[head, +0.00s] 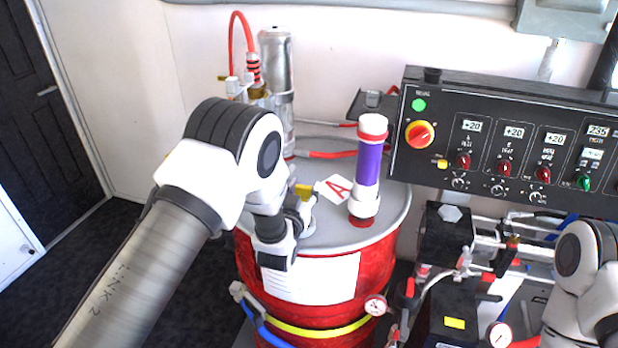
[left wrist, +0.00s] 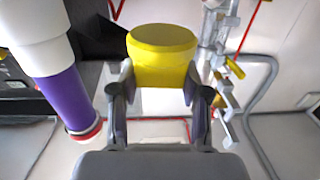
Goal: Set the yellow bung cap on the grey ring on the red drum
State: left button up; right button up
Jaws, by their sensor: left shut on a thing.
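The yellow bung cap (left wrist: 162,55) is between the two fingers of my left gripper (left wrist: 157,95), which is shut on it. In the head view my left gripper (head: 300,200) is over the near left part of the red drum's (head: 375,262) grey lid, and a small yellow part of the cap (head: 305,190) shows beside it. I cannot make out the grey ring clearly; my left wrist and gripper cover that part of the lid. I cannot tell how far the cap is above the lid. My right gripper is out of view.
A purple and white cylinder (head: 368,170) stands on the lid, right of my left gripper. A metal pump tube (head: 277,80) with a red hose rises behind. A black control panel (head: 490,140) is at the right.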

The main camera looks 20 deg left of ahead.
aim_at(301, 193)
pick_arm(q)
jog(key=s, duration=0.1)
jog(key=s+f+b, duration=0.1)
jog(key=s, duration=0.1)
jog(key=shift+a+f+b, duration=0.15)
jog(key=shift+a+b, duration=0.1)
jog(key=shift+b, duration=0.1)
jog(key=f, duration=0.1)
jog(key=w+f+b, duration=0.1)
jog(key=f, duration=0.1)
jog(key=shift+w+d+f+b, duration=0.1)
jog(key=shift+w+f+b, duration=0.2)
jog(key=shift+f, duration=0.1)
jog(key=shift+s+r, duration=0.3)
jog(key=shift+s, duration=0.05)
jog(key=shift+w+f, duration=0.15)
jog(key=shift+w, duration=0.05)
jog(key=shift+s, duration=0.35)
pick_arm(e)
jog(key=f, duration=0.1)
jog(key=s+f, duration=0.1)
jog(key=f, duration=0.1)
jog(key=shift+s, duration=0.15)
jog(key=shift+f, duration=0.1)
pick_arm(q)
jog(key=shift+w, duration=0.1)
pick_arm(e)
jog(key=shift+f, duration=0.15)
